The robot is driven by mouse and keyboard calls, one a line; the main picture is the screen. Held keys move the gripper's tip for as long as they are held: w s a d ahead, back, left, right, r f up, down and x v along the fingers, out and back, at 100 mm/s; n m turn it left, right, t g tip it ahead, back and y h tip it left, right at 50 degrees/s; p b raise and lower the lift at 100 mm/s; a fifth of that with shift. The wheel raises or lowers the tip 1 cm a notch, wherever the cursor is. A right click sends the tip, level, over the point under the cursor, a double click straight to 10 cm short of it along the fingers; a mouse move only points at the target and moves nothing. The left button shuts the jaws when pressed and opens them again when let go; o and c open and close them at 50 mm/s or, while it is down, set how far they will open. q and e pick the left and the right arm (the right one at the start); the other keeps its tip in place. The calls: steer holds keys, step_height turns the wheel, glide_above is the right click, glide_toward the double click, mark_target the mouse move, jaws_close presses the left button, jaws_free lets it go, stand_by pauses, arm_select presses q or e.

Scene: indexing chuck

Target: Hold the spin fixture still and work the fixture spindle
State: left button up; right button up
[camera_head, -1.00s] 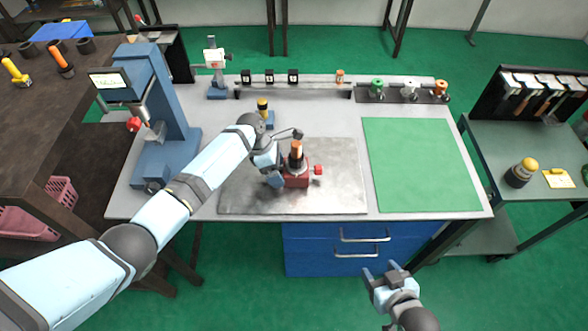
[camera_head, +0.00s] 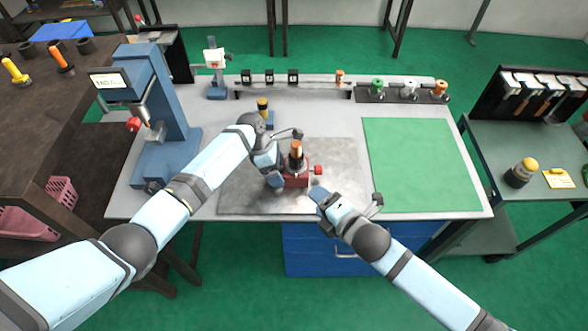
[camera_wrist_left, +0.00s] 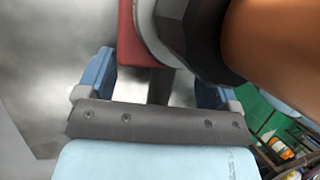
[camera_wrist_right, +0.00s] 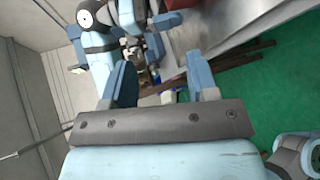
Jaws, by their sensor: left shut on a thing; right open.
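The spin fixture (camera_head: 297,181) is a red block on the grey metal plate in the middle of the bench. Its upright spindle (camera_head: 296,149) has an orange top and a dark collar. A red knob (camera_head: 318,170) sticks out on its right side. My left gripper (camera_head: 275,179) is shut on the fixture's left side, low down. In the left wrist view the red body (camera_wrist_left: 130,40) lies by the fingers and the orange part fills the upper right. My right gripper (camera_head: 318,192) is open and empty, just in front and right of the fixture. Its spread fingers (camera_wrist_right: 162,85) show in the right wrist view.
The grey plate (camera_head: 240,195) and a green mat (camera_head: 420,165) lie on the bench. A blue press (camera_head: 165,120) stands at left. A rail with several coloured pieces (camera_head: 377,87) runs along the back.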

mark_target(300, 160)
steer(key=w+d+r+n, duration=0.15)
steer(key=w+n, duration=0.55)
steer(key=n, duration=1)
steer(key=x, duration=1.1)
steer(key=shift+s+a, duration=0.1)
steer(key=shift+a, duration=0.45)
steer(key=c, duration=0.7)
steer(key=shift+o, duration=0.2)
steer(key=shift+g, duration=0.3)
steer(key=shift+m, duration=0.3)
